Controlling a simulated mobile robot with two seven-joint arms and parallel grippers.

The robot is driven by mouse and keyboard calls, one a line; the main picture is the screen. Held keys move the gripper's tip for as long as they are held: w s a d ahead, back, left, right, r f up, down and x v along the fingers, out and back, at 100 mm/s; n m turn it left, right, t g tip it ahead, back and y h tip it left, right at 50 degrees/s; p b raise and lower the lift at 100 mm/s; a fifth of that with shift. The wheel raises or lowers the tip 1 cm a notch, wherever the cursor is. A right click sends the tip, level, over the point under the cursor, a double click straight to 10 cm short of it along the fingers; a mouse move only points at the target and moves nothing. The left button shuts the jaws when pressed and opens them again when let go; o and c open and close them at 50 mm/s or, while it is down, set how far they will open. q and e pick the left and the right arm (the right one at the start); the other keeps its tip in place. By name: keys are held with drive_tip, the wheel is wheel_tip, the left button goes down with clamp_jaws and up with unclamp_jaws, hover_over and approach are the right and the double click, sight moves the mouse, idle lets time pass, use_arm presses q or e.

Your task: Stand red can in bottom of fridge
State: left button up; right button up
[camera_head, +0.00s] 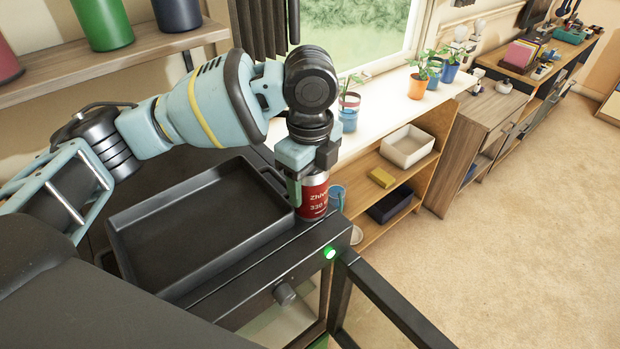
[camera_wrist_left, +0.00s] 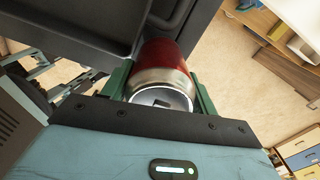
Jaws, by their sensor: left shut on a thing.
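The red can (camera_head: 313,197) is upright at the front right corner of the black fridge's top (camera_head: 332,224), beside the black tray. My left gripper (camera_head: 308,178) comes down from above and is shut on the can. In the left wrist view, the can (camera_wrist_left: 163,68) sits between the two green fingers (camera_wrist_left: 162,85), its silver lid towards the camera. I cannot tell whether the can's base touches the fridge top. The fridge door (camera_head: 395,305) appears swung open to the right. The fridge's inside is mostly hidden from above. My right gripper is not in view.
The black tray (camera_head: 200,225) covers much of the fridge top. A green light (camera_head: 330,253) and a knob (camera_head: 285,293) are on the front. A wooden shelf (camera_head: 375,225) with plants and boxes stands behind. The carpet at right is clear.

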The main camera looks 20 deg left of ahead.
use_arm(q)
drive_tip(key=shift+f, duration=0.1)
drive_tip(key=o, duration=1.2)
drive_tip(key=shift+o, duration=0.4)
wheel_tip(320, 180, up, 12)
drive_tip(key=shift+r+p, duration=0.15)
drive_tip(key=shift+p, duration=0.35)
